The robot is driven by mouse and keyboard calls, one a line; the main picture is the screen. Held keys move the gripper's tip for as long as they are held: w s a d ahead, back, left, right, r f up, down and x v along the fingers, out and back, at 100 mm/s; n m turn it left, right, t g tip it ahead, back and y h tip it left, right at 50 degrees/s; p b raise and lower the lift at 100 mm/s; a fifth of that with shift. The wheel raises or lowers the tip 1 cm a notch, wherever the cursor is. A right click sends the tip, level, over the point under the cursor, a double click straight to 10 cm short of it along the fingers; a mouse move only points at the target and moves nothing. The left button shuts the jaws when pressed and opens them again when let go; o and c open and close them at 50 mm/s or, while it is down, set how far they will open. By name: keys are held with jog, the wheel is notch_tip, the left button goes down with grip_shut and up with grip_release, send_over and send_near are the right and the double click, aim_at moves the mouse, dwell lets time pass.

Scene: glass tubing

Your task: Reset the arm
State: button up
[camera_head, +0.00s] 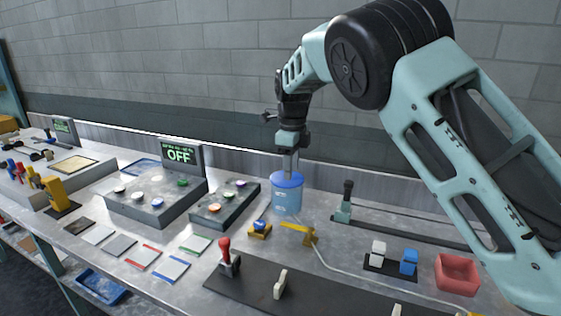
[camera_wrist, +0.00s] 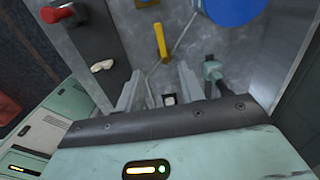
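My arm reaches in from the right in the head view and bends down at its wrist. My gripper (camera_head: 290,165) points down and appears just above the blue lid of a clear blue container (camera_head: 287,195). In the wrist view my gripper (camera_wrist: 161,85) shows two grey fingers spread apart with nothing between them. The blue lid (camera_wrist: 235,8) lies off to the upper right there, not between the fingers. A yellow handle (camera_wrist: 162,42) and a green lever (camera_wrist: 212,70) show beyond the fingers.
A control box with an OFF display (camera_head: 180,155) and a button panel (camera_head: 225,205) stand left of the container. A red-handled lever (camera_head: 229,258), white and blue blocks (camera_head: 408,262) and a red bin (camera_head: 457,274) are nearer. A brick wall (camera_head: 180,60) closes the back.

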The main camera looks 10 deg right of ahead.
jog(key=s+a+r+n+g+y, duration=0.1)
jog(key=s+a+n, duration=0.3)
jog(key=s+n, duration=0.75)
jog(key=s+a+r+n+y, duration=0.1)
jog(key=s+a+n, duration=0.3)
jog(key=s+n, duration=0.7)
jog(key=s+d+f+n, duration=0.1)
jog(key=s+n, duration=0.4)
jog(key=s, duration=0.5)
jog(key=s+d+f+n+t+h, duration=0.1)
jog(key=s+d+f+n, duration=0.1)
jog(key=s+n, duration=0.3)
jog(key=s, duration=0.4)
jog(key=shift+s+d, duration=0.15)
jog(key=shift+s, duration=0.25)
